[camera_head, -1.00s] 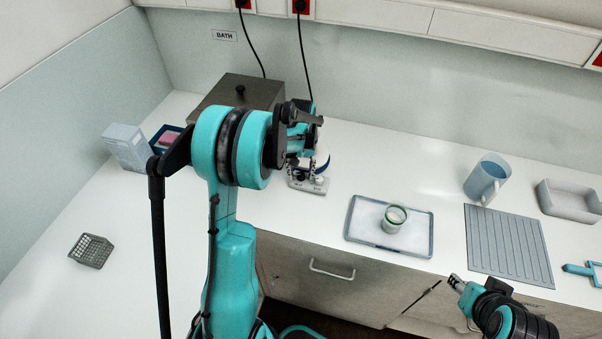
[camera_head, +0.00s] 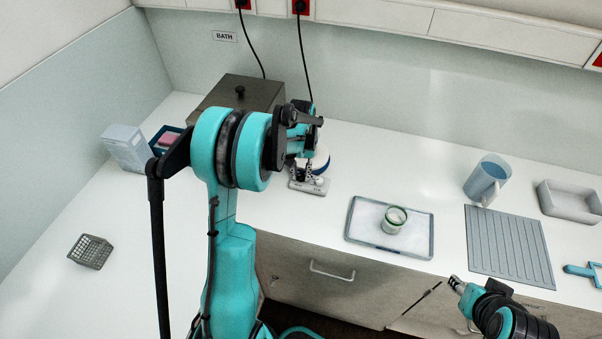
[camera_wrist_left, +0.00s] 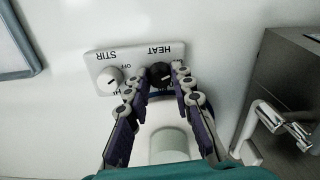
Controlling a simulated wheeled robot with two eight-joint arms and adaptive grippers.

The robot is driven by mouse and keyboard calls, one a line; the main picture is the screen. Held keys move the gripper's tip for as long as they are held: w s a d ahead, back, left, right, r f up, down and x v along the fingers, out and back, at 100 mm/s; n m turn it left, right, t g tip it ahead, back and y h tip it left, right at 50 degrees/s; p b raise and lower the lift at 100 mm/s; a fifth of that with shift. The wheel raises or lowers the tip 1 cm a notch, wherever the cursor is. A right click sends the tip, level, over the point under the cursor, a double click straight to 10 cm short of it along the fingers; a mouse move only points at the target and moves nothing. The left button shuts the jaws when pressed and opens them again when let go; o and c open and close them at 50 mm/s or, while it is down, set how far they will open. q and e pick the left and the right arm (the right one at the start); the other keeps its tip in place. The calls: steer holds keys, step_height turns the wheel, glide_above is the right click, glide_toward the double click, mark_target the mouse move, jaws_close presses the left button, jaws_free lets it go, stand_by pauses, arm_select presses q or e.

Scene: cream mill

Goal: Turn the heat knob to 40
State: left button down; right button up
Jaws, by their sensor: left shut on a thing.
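The hotplate stirrer (camera_head: 308,186) stands on the counter below my left gripper in the head view. Its white front panel (camera_wrist_left: 108,57) carries a black HEAT knob (camera_wrist_left: 160,75) and a white STIR knob (camera_wrist_left: 108,80), upside down in the left wrist view. My left gripper (camera_wrist_left: 160,78) is shut on the HEAT knob, one finger on each side. The knob's scale is mostly hidden by the fingers, so its setting cannot be read. My right gripper (camera_head: 456,283) hangs near the counter's front edge, far from the stirrer; its jaws are too small to judge.
A metal bath (camera_head: 243,92) stands behind the stirrer. A tray (camera_head: 361,236) with a green-rimmed jar (camera_head: 394,220) lies to its right, then a blue jug (camera_head: 487,180) and a ridged mat (camera_head: 508,245). A wire basket (camera_head: 91,251) sits at left.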

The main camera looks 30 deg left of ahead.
mark_target(301, 175)
arm_select(q)
steer(key=m+b, duration=0.1)
steer(key=m, duration=0.5)
steer(key=shift+m, duration=0.3)
stand_by(0.4)
steer(key=c, duration=1.3)
jaws_free()
step_height(301, 175, up, 12)
